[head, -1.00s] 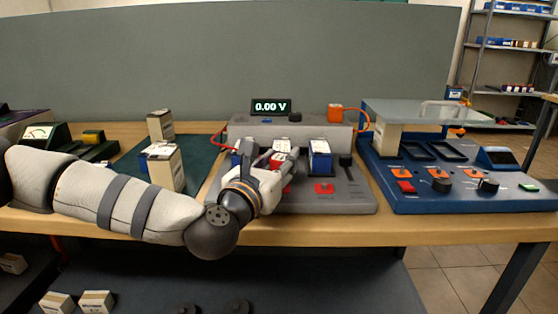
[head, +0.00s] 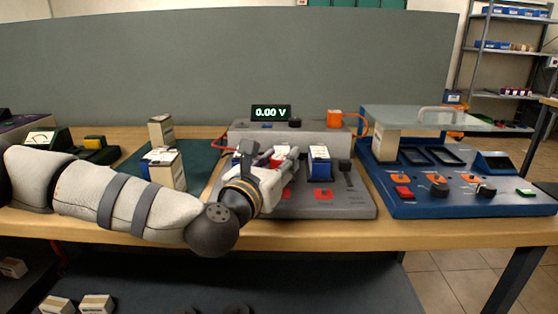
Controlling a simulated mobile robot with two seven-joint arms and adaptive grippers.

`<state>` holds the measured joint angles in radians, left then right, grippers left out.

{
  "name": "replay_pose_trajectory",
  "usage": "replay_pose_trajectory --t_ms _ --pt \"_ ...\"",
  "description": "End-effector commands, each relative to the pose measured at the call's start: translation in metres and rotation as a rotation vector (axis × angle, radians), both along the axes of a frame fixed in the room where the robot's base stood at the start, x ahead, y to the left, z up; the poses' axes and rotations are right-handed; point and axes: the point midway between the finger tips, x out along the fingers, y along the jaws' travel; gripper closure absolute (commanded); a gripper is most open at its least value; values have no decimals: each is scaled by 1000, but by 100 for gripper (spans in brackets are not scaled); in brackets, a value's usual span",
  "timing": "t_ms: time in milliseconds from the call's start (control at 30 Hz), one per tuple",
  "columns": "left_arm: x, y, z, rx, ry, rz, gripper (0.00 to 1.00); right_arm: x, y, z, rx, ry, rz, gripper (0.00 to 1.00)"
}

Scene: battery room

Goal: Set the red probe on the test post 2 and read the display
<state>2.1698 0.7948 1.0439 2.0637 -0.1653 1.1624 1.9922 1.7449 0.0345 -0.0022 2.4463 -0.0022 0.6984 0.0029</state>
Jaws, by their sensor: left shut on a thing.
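The display (head: 270,113) stands on the back of the grey tester (head: 340,203) and reads 0.00 V. My left gripper (head: 274,157) is over the left and middle part of the tester, shut on what appears to be the red probe. The probe is mostly hidden by the fingers. Its red cable (head: 222,143) runs from the tester's left side behind the gripper. A blue-sided battery (head: 319,160) stands upright right of the gripper. The gripper hides the posts, so I cannot tell whether the probe touches one. My right gripper is not in view.
An orange block (head: 334,119) with a cable sits on the tester's right back. A blue console (head: 450,204) with a clear cover (head: 425,117) stands to the right. Boxed batteries (head: 166,170) stand left on a green mat (head: 200,165), behind my left arm.

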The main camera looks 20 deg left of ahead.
Motion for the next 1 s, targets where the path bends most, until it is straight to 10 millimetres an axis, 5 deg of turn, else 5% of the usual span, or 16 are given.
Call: replay_pose_trajectory --t_ms 533,567,1000 --pt "0 0 -2 0 0 0 96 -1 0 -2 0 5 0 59" --pt "0 0 -1 0 -1 0 61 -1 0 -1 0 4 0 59" --pt "-13 1 1 1 -3 -1 59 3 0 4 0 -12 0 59"
